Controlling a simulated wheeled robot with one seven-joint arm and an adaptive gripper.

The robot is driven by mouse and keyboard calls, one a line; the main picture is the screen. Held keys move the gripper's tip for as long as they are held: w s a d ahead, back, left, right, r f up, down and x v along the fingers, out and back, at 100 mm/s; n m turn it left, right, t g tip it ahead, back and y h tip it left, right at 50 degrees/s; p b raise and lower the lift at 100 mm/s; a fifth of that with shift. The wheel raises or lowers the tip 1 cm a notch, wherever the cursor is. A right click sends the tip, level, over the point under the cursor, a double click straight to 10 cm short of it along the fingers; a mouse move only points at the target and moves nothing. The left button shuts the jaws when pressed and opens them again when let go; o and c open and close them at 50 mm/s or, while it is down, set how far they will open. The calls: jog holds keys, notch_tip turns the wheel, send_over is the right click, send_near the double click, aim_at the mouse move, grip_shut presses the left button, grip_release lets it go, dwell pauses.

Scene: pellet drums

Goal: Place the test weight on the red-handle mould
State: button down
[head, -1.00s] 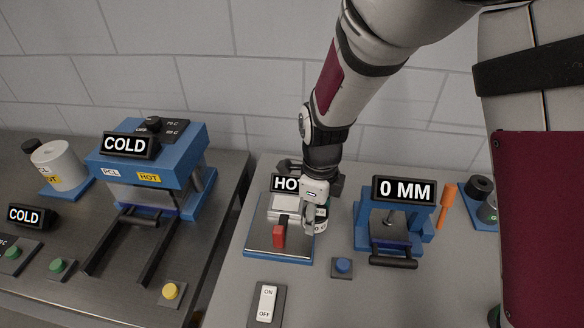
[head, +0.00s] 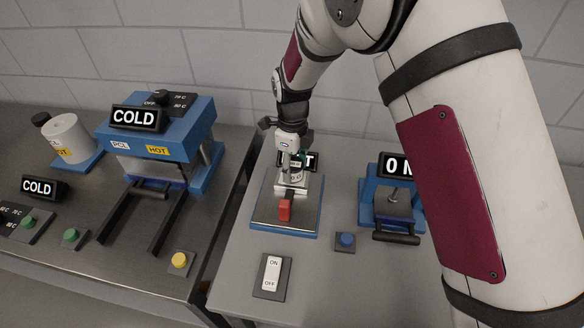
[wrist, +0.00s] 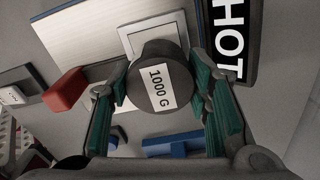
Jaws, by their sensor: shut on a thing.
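The test weight (wrist: 160,85), a dark cylinder with a white "1000 G" label, is between the green-padded fingers of my gripper (wrist: 163,108) in the wrist view. My gripper (head: 294,168) is shut on it. In the head view the gripper is over the red-handle mould (head: 290,187), a pale square block with a red handle (head: 285,209) pointing toward the front. The mould sits on a metal plate with a blue base (head: 285,234). In the wrist view the weight overlaps the mould's pale square top (wrist: 150,35). I cannot tell whether weight and mould touch.
A "HOT" sign (wrist: 231,40) stands close beside the gripper. The "0 MM" gauge stand (head: 393,205) is to the right, partly behind my arm. A white ON/OFF switch (head: 272,274) and a blue button (head: 345,241) are in front. A blue "COLD" press (head: 160,125) stands left.

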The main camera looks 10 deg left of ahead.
aim_at(293, 164)
jog(key=shift+w+f, duration=0.1)
jog(key=shift+f, duration=0.3)
jog(key=shift+f, duration=0.15)
jog(key=c, duration=0.8)
grip_release()
jog(key=shift+c, duration=0.2)
notch_tip(293, 164, up, 12)
jog(key=shift+f+b, duration=0.15)
jog(key=shift+b, duration=0.45)
jog(key=shift+r, duration=0.25)
